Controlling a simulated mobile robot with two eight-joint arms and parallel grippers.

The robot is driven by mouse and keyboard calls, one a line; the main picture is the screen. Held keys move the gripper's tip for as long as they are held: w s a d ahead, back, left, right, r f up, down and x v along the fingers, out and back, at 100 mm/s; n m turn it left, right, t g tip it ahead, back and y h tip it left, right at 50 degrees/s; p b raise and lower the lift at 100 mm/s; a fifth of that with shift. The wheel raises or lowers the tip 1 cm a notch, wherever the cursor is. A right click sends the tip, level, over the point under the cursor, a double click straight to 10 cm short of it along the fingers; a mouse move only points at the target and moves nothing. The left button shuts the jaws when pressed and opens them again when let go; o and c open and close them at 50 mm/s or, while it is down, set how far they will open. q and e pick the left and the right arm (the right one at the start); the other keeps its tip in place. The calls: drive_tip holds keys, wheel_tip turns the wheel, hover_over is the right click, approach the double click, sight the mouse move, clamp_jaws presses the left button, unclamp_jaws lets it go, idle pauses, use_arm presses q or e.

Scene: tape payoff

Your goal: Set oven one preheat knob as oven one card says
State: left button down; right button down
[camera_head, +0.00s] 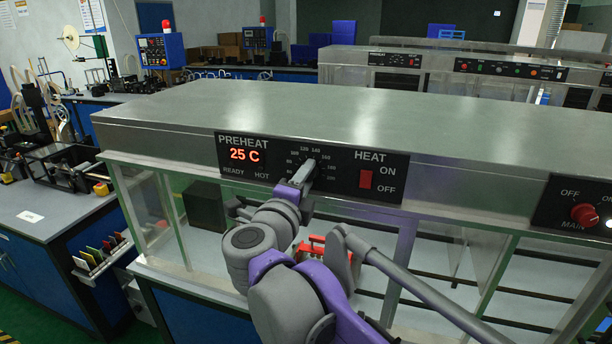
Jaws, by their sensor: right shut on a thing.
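The preheat panel (340,182) is on the front of the long steel oven (270,105). Its red display (245,155) reads 25 C, with READY and HOT labels below it. The preheat dial scale (316,150) shows marks up to about 200 around the knob. My right gripper (302,175) is shut on the preheat knob, which it mostly hides, so I cannot tell the knob's setting. A red HEAT switch (365,179) sits to the right, between ON and OFF labels. I cannot make out an oven one card. My left gripper is not in view.
A red main knob (585,215) is on another panel at the right. A red object (312,246) shows partly behind my arm. A rack of coloured cards (100,254) hangs on the left bench (60,215). More ovens stand at the back.

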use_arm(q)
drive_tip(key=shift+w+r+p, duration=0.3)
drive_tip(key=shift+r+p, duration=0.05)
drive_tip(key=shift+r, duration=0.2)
use_arm(e)
drive_tip(key=shift+m, duration=2.2)
drive_tip(key=c, duration=0.8)
unclamp_jaws()
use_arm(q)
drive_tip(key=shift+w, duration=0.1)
use_arm(e)
drive_tip(key=shift+o, duration=1.4)
drive_tip(key=shift+w, duration=0.1)
use_arm(q)
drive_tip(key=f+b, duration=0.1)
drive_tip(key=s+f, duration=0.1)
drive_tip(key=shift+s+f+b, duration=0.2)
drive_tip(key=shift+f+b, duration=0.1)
drive_tip(key=shift+b, duration=0.1)
use_arm(e)
drive_tip(key=v, duration=1)
drive_tip(key=shift+s, duration=0.4)
